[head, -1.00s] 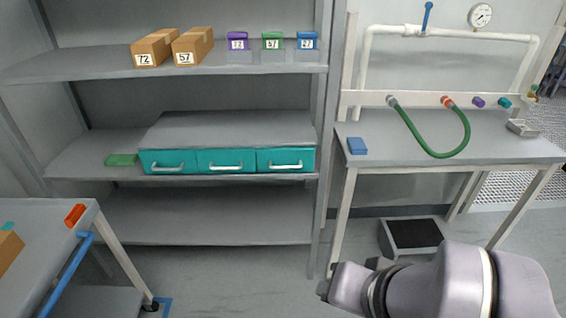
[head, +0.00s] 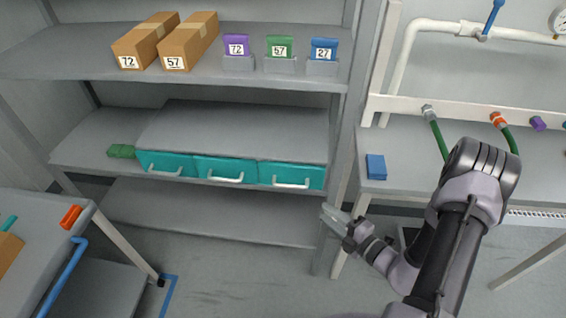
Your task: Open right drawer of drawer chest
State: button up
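The drawer chest (head: 240,128) is a grey-topped unit on the middle shelf, with three teal drawer fronts side by side. The right drawer (head: 314,177) is shut, with a white bar handle (head: 291,185). The middle drawer (head: 225,171) and left drawer (head: 166,164) also look shut. My gripper (head: 327,213) is at the end of my arm, to the right of the right drawer's handle and lower in the picture. It is apart from the handle. The fingers are small and pale here, and I cannot tell how far apart they are.
A shelf upright (head: 341,150) stands just right of the chest. A green block (head: 122,151) lies left of it. Cartons (head: 189,40) and coloured bins stand on the shelf above. A bench (head: 408,150) with a blue box (head: 376,167) is at right; a cart (head: 50,215) is at left.

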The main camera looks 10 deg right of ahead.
aim_at(291, 187)
jog(key=b+x, duration=0.4)
jog(key=x, duration=1.3)
jog(key=shift+a+f, duration=0.15)
grip_shut()
dwell(0.5)
